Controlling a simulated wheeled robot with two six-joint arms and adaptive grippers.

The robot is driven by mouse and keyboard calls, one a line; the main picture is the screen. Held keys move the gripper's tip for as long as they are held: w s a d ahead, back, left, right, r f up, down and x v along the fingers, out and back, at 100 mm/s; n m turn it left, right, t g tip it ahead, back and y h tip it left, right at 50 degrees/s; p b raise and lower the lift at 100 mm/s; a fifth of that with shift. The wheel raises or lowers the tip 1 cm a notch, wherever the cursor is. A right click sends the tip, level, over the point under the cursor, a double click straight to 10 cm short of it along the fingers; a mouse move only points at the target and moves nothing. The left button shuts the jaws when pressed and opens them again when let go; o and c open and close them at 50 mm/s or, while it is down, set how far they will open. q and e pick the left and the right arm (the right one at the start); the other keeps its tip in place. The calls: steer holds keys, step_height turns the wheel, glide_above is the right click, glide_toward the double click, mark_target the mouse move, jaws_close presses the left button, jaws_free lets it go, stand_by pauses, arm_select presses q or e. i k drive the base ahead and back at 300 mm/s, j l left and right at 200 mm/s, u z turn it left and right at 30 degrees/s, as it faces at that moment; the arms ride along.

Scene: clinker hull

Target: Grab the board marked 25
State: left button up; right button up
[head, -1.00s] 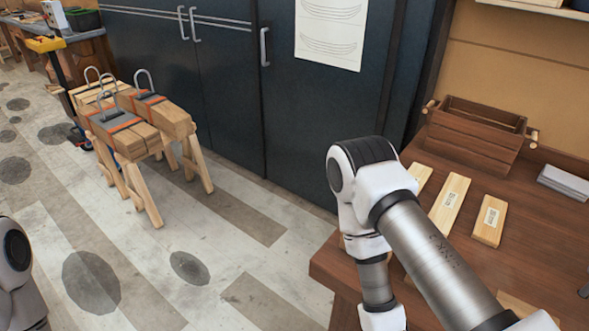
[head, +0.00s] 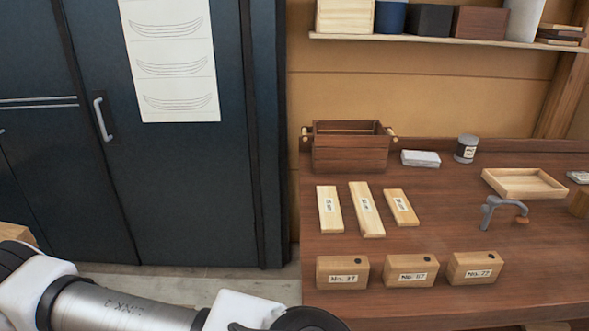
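Three flat pale wooden boards lie side by side on the brown workbench: a left board (head: 325,225), a longer middle board (head: 372,222) and a shorter right board (head: 408,217). Each has a small white label, too small to read, so I cannot tell which is marked 25. Part of an arm of mine crosses the lower left of the head view, below and left of the boards. No gripper fingers show.
Three wooden blocks with "No." labels (head: 343,265) (head: 405,283) (head: 490,259) stand in front of the boards. A dark wooden crate (head: 350,155), white stack (head: 421,159), jar (head: 466,149), shallow tray (head: 525,190) and clamp (head: 488,212) are around them. Dark cabinets (head: 190,190) stand left.

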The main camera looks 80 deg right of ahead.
mark_target(330, 219)
steer(key=i+l+z, duration=0.1)
steer(key=z, duration=0.3)
steer(key=i+z, duration=0.25)
steer(key=z, duration=0.2)
steer(key=i+z, duration=0.2)
steer(key=z, duration=0.2)
steer(key=i+j+z, duration=0.1)
steer(key=z, duration=0.35)
steer(key=i+j+z, duration=0.2)
steer(key=z, duration=0.2)
steer(key=i+j+z, duration=0.2)
steer(key=z, duration=0.2)
